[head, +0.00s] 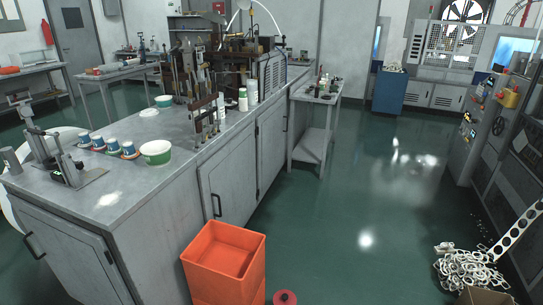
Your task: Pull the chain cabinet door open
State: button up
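A long grey counter (185,135) has cabinet doors below its top. One door (232,170) faces right, with a black handle (217,205) near its lower left. A farther door (270,145) on the same side has a dark handle (284,123). A near door (65,255) on the front end has a black handle (33,246) at its upper left. All three look shut. I cannot tell which one is the chain cabinet door. My gripper is not in view.
An orange bin (225,262) stands beside the counter, below the middle door's handle. A pile of white pieces (468,270) lies on the floor at right, near a grey machine (510,130). A small table (312,145) stands past the counter. The green floor (365,200) between is clear.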

aim_at(270, 124)
jog(key=z, duration=0.1)
jog(key=i, duration=0.8)
jog(key=z, duration=0.35)
jog(key=i, duration=1.35)
jog(key=z, duration=0.9)
jog(key=i, duration=1.3)
jog(key=u, duration=0.35)
jog(key=i, duration=1.25)
jog(key=u, duration=1.2)
jog(key=i, duration=1.75)
jog(key=u, duration=0.2)
